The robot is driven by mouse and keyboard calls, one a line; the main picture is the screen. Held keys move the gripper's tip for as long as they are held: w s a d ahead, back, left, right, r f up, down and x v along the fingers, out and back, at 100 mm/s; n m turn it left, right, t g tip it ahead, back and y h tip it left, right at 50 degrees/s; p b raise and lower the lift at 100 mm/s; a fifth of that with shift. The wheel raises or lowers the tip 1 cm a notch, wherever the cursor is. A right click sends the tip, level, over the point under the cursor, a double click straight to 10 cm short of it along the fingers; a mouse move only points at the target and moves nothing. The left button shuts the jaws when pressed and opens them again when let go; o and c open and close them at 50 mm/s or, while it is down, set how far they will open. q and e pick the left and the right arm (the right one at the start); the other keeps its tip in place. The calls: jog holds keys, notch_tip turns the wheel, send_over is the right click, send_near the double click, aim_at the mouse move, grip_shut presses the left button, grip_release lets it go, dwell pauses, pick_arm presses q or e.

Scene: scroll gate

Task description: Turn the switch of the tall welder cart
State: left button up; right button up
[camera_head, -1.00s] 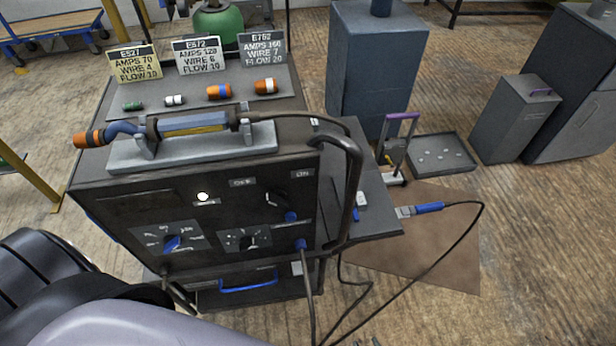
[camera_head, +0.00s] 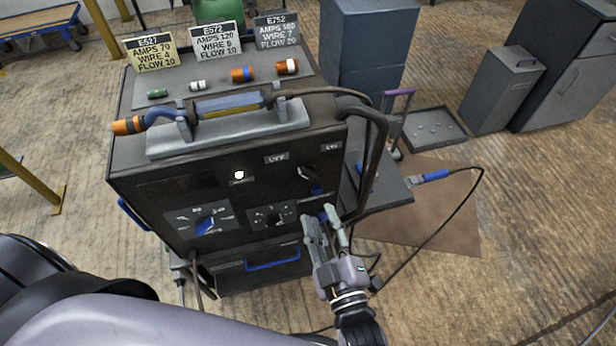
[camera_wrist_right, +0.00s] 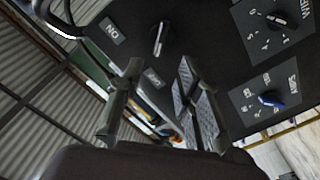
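The welder cart (camera_head: 140,185) is a tall dark box with a front panel of dials. Its switch (camera_head: 307,173) is a dark knob on the upper right of the panel, between the OFF label (camera_head: 276,158) and the ON label (camera_head: 331,146). My right gripper (camera_head: 320,214) is open and empty, in front of the panel and below the switch. In the right wrist view the switch (camera_wrist_right: 159,38) shows beyond the fingers (camera_wrist_right: 158,98), apart from them. My left gripper is not in view.
A curved dark handle (camera_head: 380,140) runs up the cart's right side, close to the switch. A torch (camera_head: 228,104) lies in a cradle on top. The amps dial (camera_head: 206,222) and wire dial (camera_head: 273,216) sit lower.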

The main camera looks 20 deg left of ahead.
aim_at(307, 178)
jog(key=x, duration=1)
jog(key=shift+w+a+p, duration=0.1)
jog(key=shift+w+p, duration=0.05)
jog(key=shift+p, duration=0.15)
grip_shut()
